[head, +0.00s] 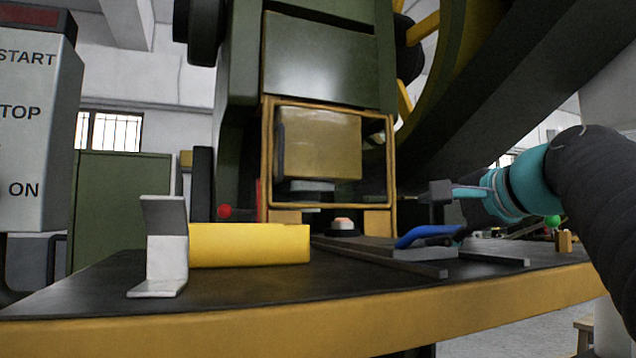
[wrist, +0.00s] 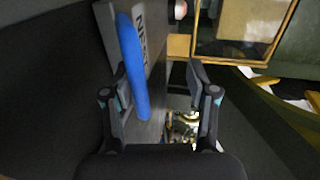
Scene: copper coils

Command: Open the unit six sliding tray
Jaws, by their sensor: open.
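The sliding tray is a grey plate (head: 425,254) with a blue handle (head: 428,235), sitting on dark rails on the bench in front of the press. In the wrist view the handle (wrist: 134,65) lies along the plate (wrist: 155,50), which has dark lettering, partly hidden by the handle. My gripper (head: 440,192) is above the handle in the head view, with a gap between them. In the wrist view my gripper (wrist: 160,85) is open, and the handle shows between the fingers, close to the left one. It holds nothing.
The press has a yellow-framed opening (head: 393,160) behind the tray. A yellow block (head: 250,244) and a bent white metal bracket (head: 166,248) stand on the bench at left. A white-topped round part (head: 343,226) sits behind the rails. The dark bench front (head: 230,295) is clear.

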